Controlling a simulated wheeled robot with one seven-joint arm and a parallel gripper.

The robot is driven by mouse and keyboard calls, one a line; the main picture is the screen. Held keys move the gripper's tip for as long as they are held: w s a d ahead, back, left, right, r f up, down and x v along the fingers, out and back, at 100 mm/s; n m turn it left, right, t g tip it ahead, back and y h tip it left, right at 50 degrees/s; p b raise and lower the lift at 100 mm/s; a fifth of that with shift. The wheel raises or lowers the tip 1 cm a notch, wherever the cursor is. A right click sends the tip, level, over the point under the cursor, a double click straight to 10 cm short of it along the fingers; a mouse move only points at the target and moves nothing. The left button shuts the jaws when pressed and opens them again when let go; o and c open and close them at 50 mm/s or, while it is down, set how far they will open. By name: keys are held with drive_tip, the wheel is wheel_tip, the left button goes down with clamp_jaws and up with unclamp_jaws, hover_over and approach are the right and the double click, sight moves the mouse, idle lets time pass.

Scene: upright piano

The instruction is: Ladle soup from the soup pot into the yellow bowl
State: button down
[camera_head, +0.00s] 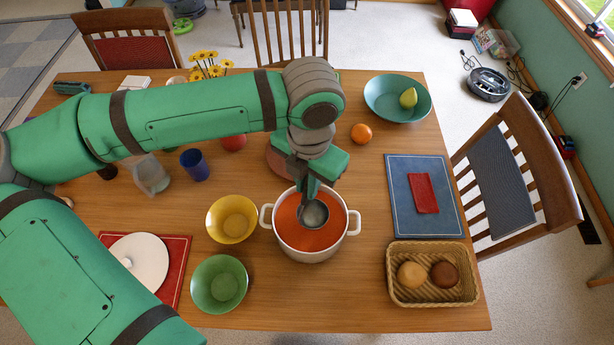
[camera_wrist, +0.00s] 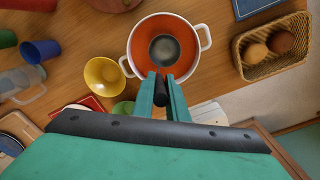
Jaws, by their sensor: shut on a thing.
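The white soup pot (camera_head: 310,257) with two handles stands on the table, full of orange-red soup (camera_head: 292,222). My gripper (camera_head: 313,190) is above the pot, shut on the ladle's handle. The ladle's grey round bowl (camera_head: 314,213) hangs over the soup; I cannot tell whether it touches the surface. In the wrist view the gripper's fingers (camera_wrist: 161,88) close on a dark handle, with the ladle bowl (camera_wrist: 165,48) beyond, inside the pot's rim (camera_wrist: 134,40). The yellow bowl (camera_head: 231,218) sits just left of the pot and looks empty; it also shows in the wrist view (camera_wrist: 104,77).
A green bowl (camera_head: 219,284) stands in front of the yellow bowl. A white lid (camera_head: 146,260) lies on a red mat at left. A bread basket (camera_head: 434,275), blue mat (camera_head: 425,195), orange (camera_head: 361,133) and teal bowl (camera_head: 384,108) are at right.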

drive_tip(key=shift+f, duration=2.75)
drive_tip(key=shift+r, duration=7)
